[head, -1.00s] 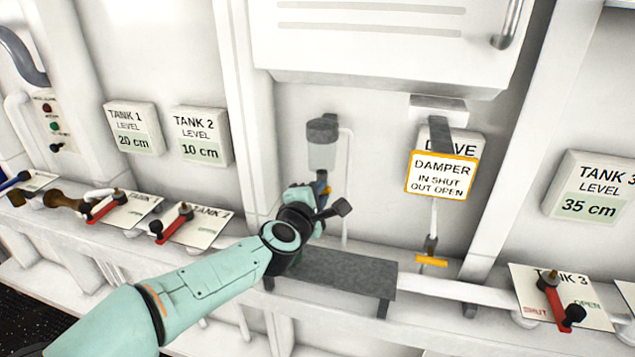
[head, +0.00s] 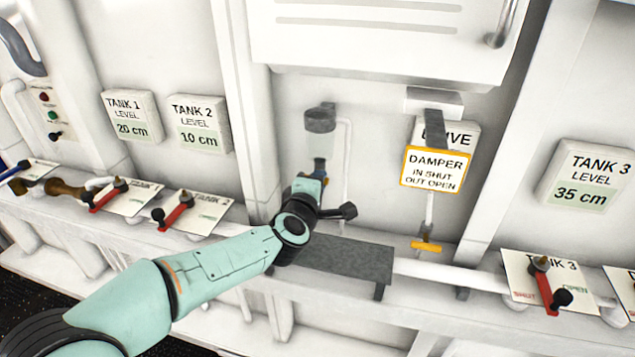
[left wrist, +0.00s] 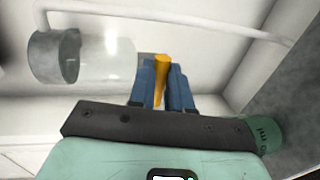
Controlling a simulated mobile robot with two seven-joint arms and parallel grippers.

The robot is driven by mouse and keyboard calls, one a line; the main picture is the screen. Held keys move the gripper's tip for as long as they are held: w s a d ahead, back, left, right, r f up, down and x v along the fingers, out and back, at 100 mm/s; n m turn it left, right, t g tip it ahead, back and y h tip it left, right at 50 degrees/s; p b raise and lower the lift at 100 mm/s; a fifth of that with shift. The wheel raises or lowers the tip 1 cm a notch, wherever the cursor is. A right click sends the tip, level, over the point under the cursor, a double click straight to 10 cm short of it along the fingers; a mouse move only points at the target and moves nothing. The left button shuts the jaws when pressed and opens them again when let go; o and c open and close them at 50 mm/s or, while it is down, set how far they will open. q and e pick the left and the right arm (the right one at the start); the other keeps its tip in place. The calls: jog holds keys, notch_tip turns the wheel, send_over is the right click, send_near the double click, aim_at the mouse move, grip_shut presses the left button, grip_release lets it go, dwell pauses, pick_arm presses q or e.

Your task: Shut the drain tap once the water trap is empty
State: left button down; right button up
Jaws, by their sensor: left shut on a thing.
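The water trap (head: 321,122) hangs on the wall recess in the head view, with a dark grey cap and a clear bowl. It also shows in the left wrist view (left wrist: 105,58), where the bowl looks clear and I see no water in it. The drain tap's orange handle (left wrist: 161,68) is between the blue fingers of my left gripper (left wrist: 161,88), shut on it. In the head view my left gripper (head: 319,168) is just under the bowl and hides most of the tap. My right gripper is not in view.
A grey shelf (head: 345,262) sticks out below my left wrist. A damper sign (head: 436,170) and an orange pull handle (head: 426,247) are to the right. Red tank levers (head: 178,212) line the ledge. A thin white pipe (head: 346,160) runs beside the trap.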

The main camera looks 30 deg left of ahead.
pick_arm(q)
jog(key=c, duration=1.1)
grip_release()
jog(key=shift+v, duration=6.7)
